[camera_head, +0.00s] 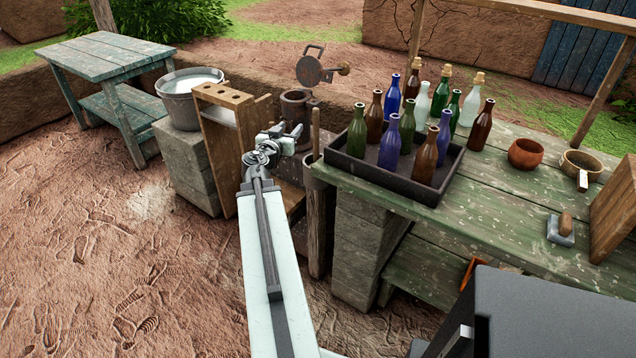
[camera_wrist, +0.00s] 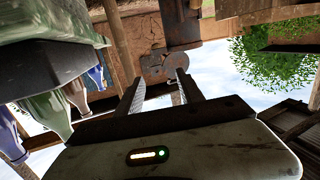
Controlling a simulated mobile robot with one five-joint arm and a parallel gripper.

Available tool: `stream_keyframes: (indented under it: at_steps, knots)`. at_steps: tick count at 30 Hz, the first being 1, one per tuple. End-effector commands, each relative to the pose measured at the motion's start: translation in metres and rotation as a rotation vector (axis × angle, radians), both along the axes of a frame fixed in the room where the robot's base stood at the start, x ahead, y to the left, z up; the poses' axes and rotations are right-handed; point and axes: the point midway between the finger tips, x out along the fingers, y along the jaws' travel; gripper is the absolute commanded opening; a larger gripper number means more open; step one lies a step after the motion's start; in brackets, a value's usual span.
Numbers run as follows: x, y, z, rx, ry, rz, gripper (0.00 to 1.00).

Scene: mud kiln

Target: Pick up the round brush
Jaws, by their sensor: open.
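My gripper (camera_head: 272,142) is at the end of my outstretched arm, in front of a wooden rack and a dark metal cylinder. In the wrist view, its two fingers (camera_wrist: 160,75) stand apart with nothing between them. I cannot make out a round brush for certain in either view. A round tan, shallow vessel with a pale handle (camera_head: 582,160) lies at the right of the green bench, far from my gripper; I cannot tell exactly what it is. The wrist view is upside down and shows no brush.
The green bench (camera_head: 500,215) bears a dark tray (camera_head: 345,168) of several bottles close right of my gripper. A bowl (camera_head: 525,153) and a float (camera_head: 561,229) lie farther right. The rack (camera_head: 222,97), bucket (camera_head: 190,95) and metal cylinder (camera_head: 297,108) crowd the gripper.

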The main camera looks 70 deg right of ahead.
Motion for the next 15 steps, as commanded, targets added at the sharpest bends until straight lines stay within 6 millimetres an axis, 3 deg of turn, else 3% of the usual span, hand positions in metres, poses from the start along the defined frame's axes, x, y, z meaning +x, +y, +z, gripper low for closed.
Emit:
stream_keyframes:
  at_steps: [1, 3, 6, 11, 15]
  knots:
    - [-0.026, -0.017, -0.010, -0.037, -0.012, -0.010, 0.45]
    - [-0.047, -0.031, -0.006, -0.072, -0.023, -0.007, 0.45]
    - [-0.062, -0.040, -0.003, -0.093, -0.031, -0.003, 0.45]
    - [-0.063, -0.044, 0.000, -0.098, -0.033, 0.001, 0.45]
    - [-0.061, -0.061, 0.000, -0.097, -0.033, 0.000, 0.45]
